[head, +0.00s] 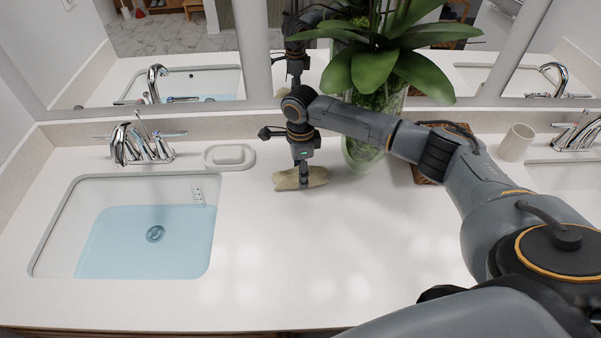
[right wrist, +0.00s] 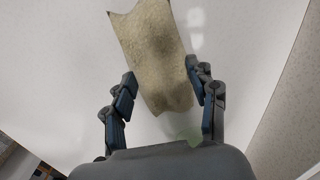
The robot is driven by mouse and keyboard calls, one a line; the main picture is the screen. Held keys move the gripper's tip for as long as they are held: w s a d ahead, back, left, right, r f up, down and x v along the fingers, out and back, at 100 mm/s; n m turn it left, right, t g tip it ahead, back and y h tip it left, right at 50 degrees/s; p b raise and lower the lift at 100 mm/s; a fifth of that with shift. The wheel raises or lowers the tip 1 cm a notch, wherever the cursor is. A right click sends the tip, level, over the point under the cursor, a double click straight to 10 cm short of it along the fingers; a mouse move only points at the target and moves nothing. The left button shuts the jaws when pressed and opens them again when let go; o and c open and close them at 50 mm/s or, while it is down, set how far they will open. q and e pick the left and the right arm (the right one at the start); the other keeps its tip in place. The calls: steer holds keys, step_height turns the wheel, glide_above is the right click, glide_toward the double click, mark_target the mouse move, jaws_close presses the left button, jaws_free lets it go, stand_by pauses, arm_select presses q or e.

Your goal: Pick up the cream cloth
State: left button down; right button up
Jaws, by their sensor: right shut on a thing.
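The cream cloth (head: 288,180) is a small rumpled piece at the counter's middle, between the left basin and the glass vase. In the right wrist view the cloth (right wrist: 152,50) runs lengthwise between the fingers. My left gripper is not in view.
A glass vase with a leafy plant (head: 372,70) stands close behind my right forearm. A soap dish with soap (head: 230,156) is left of the cloth. The left basin (head: 130,240) holds water. A beige cup (head: 516,142) is at right. The front counter (head: 330,265) is clear.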

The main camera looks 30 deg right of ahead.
step_height(320, 180, up, 2)
steer(key=shift+r, duration=0.2)
steer(key=s+a+r+b, duration=0.2)
steer(key=s+a+r, duration=0.5)
steer(key=s+r, duration=0.3)
steer(key=shift+s, duration=1.05)
steer(key=shift+a, duration=0.1)
steer(key=o, duration=0.4)
steer(key=c, duration=0.4)
steer(key=shift+w, duration=0.1)
